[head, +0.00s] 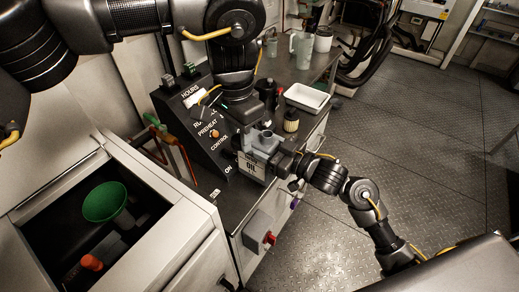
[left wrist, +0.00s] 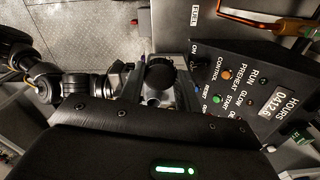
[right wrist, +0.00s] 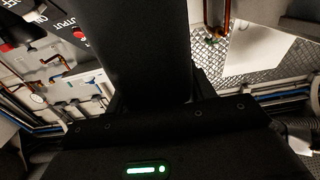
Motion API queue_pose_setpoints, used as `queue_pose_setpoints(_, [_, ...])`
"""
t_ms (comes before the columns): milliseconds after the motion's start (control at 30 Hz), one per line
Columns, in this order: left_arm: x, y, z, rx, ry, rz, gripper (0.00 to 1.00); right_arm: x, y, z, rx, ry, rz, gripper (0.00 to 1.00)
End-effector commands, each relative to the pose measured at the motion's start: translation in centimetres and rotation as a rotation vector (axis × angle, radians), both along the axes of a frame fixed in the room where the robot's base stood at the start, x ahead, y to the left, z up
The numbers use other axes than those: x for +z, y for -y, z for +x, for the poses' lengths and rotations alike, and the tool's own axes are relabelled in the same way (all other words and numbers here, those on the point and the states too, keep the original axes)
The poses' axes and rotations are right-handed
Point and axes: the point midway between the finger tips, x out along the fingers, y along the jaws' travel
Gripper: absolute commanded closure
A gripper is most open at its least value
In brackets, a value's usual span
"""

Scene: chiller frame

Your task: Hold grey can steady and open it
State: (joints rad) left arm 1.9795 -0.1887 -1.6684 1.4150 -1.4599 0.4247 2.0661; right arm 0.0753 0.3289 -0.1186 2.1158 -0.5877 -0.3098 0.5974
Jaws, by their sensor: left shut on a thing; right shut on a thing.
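The grey can (head: 251,167), with an "OIL" label, is upright beside the black control panel. My right gripper (head: 284,165) comes from the right and is shut on the can's side. In the right wrist view a large dark surface of the can (right wrist: 149,50) fills the space between the fingers. My left gripper (head: 246,122) points down from above at the can's top. In the left wrist view a round black cap (left wrist: 160,74) sits between its fingers, and the gripper is shut on it. The fingers hide part of the can's top.
The sloped control panel (head: 188,115) stands close left of the can. A white tray (head: 306,98), a yellow-sided jar (head: 291,122) and a jug (head: 301,50) are behind on the bench. A green funnel (head: 107,203) lies in the open bay at left.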

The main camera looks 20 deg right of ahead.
Motion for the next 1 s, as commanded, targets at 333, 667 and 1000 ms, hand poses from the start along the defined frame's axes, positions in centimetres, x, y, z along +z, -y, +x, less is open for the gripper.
queue_pose_setpoints(333, [0.8,0.0,0.0,0.000,0.000,0.000,0.94,-2.1,-0.6,0.8,-0.001,-0.003,0.003,1.00])
queue_pose_setpoints(667, [0.9,0.0,0.0,0.000,0.000,0.000,0.94,-3.4,-0.6,0.8,0.000,0.004,0.001,1.00])
queue_pose_setpoints(1000, [0.8,0.0,0.0,0.000,0.000,0.000,0.94,-3.8,-0.6,0.7,0.000,0.001,-0.001,0.27])
